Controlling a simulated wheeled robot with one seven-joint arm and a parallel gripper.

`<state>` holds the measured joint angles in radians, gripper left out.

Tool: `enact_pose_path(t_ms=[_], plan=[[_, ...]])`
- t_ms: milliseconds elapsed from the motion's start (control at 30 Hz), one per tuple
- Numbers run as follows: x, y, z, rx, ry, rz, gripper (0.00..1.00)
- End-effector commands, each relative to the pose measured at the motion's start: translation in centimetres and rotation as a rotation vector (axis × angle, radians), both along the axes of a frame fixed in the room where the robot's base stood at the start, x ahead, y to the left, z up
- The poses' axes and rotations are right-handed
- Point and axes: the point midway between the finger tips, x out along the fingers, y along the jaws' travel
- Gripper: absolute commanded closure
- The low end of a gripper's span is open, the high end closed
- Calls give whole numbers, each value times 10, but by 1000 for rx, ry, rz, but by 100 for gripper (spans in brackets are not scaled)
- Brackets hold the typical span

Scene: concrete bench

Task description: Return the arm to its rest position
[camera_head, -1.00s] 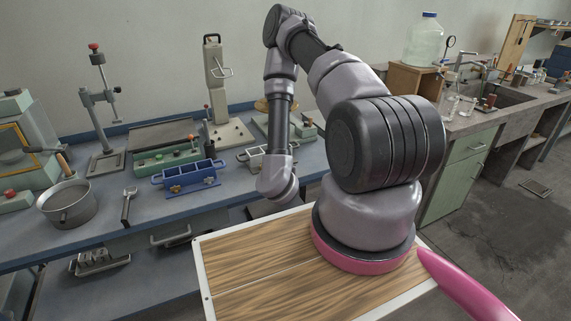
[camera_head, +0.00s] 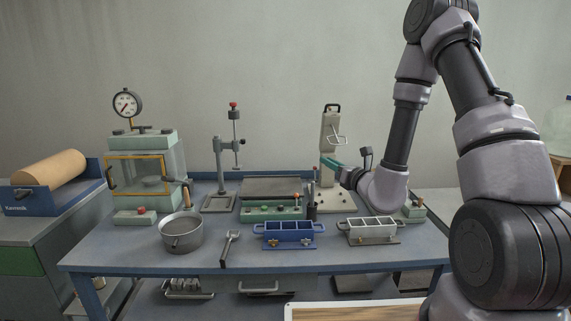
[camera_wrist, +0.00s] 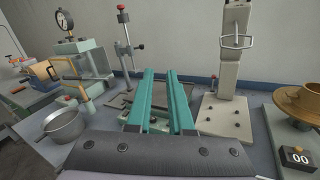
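My arm comes in from the right of the head view, with its wrist low over the back right part of the blue bench (camera_head: 130,258). My gripper (camera_head: 326,160) points left and away there, partly hidden by the wrist. In the wrist view my gripper (camera_wrist: 160,72) shows two parallel teal fingers with a gap between them. Nothing is held between them. The fingers are above the bench, in front of a flat grey plate (camera_wrist: 120,104).
On the bench stand a steel pot (camera_head: 181,232), a wrench (camera_head: 229,248), a blue mould (camera_head: 288,233), a pale mould (camera_head: 370,231), a stand (camera_head: 221,180) and an upright press (camera_head: 331,140). A glass-fronted cabinet (camera_head: 147,170) is at left. Bare bench lies along the front edge.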

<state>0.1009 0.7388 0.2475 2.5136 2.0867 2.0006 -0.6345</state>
Motion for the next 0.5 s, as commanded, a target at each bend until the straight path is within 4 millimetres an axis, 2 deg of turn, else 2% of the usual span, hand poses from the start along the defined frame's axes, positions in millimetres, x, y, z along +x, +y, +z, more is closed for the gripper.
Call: enact_pose_path(t_ms=[33, 100, 200, 333, 433, 500], plan=[[-8, 20, 34, -22, -65, 112, 80], [-26, 45, 69, -65, -138, 270, 80], [-63, 75, 110, -158, -233, 488, 80], [-119, 97, 144, -336, -349, 743, 80], [-162, 101, 156, -511, -427, 913, 80], [-189, 97, 160, -652, -475, 1016, 80]])
